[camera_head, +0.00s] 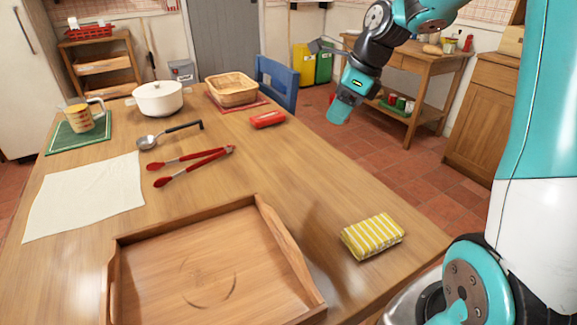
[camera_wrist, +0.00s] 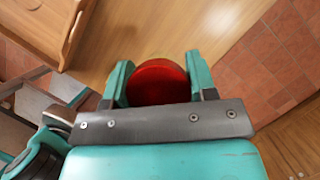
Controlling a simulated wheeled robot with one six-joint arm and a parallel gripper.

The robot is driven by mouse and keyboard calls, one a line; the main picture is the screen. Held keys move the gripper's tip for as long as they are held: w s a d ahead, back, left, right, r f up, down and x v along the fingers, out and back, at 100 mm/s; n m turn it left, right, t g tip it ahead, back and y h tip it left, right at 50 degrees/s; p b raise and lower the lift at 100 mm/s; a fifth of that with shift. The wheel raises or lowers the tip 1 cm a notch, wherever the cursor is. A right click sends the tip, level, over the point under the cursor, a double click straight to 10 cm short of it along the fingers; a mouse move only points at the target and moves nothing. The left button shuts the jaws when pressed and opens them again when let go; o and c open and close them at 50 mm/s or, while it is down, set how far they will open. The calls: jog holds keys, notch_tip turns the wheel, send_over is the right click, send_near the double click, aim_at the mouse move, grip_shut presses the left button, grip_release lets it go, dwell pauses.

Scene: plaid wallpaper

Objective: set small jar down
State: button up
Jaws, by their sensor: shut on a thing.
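My gripper (camera_head: 340,112) is raised in the head view, at the right side of the wooden table (camera_head: 290,165). In the wrist view, its two teal fingers are closed on the sides of the small jar (camera_wrist: 158,82), of which I see a round, dark red top. The jar's body is hidden below that top. In the head view I cannot make out the jar at the gripper. Wooden tabletop shows beyond the jar in the wrist view.
Red tongs (camera_head: 195,160), a ladle (camera_head: 165,136), a red item (camera_head: 267,119), a white pot (camera_head: 159,99) and a basket (camera_head: 231,91) lie farther back. The right middle is clear.

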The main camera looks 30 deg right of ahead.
aim_at(324, 191)
notch_tip(324, 191, down, 20)
jog(key=b, duration=0.4)
jog(key=o, duration=1)
